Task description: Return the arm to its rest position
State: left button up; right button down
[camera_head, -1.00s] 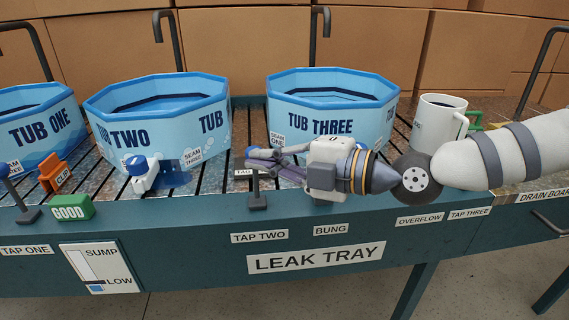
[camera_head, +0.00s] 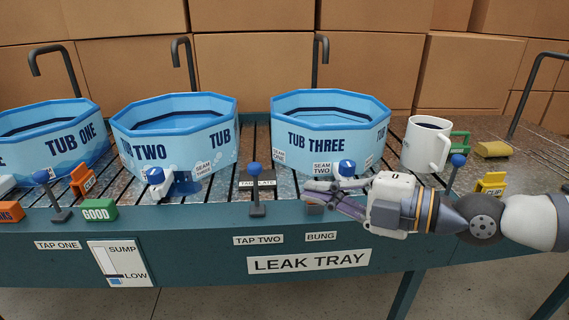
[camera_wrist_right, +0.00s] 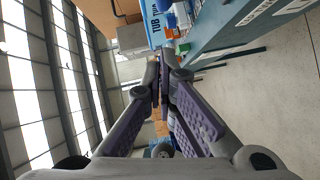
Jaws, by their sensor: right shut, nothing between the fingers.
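My right gripper (camera_head: 312,192) is in front of tub three (camera_head: 330,135), over the front edge of the leak tray, with its fingers pointing left. It is shut and empty. In the right wrist view its fingertips (camera_wrist_right: 160,62) meet. My right arm comes in from the right edge of the head view and hides part of the tray's front and the tap labels there. My left gripper and left arm are not in the head view.
Tub one (camera_head: 55,140) and tub two (camera_head: 175,130) stand left of tub three. Blue-knobbed levers, including the tap two lever (camera_head: 255,190), rise along the front edge. A white mug (camera_head: 426,145) and a yellow clip (camera_head: 491,184) are at right. Floor in front is clear.

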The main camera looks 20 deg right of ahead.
jog(key=s+a+f+m+g+h, duration=0.25)
jog(key=s+f+m+g, duration=0.4)
jog(key=f, duration=0.55)
jog(key=s+a+f+m+g+h, duration=0.2)
jog(key=s+a+f+m+g, duration=0.1)
jog(key=s+f+m, duration=0.75)
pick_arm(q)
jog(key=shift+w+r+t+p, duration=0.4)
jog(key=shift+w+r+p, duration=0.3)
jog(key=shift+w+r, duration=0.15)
pick_arm(e)
jog(key=s+d+f+m+g+h, duration=0.2)
jog(key=s+f, duration=0.3)
jog(key=s, duration=0.5)
jog(key=s+d+f+m+g+h, duration=0.3)
jog(key=s+d+f+m+h, duration=0.1)
jog(key=s, duration=0.6)
jog(key=shift+d+f+m, duration=0.55)
jog(key=shift+f+m, duration=0.15)
jog(key=shift+f, duration=0.2)
jog(key=shift+g, duration=0.25)
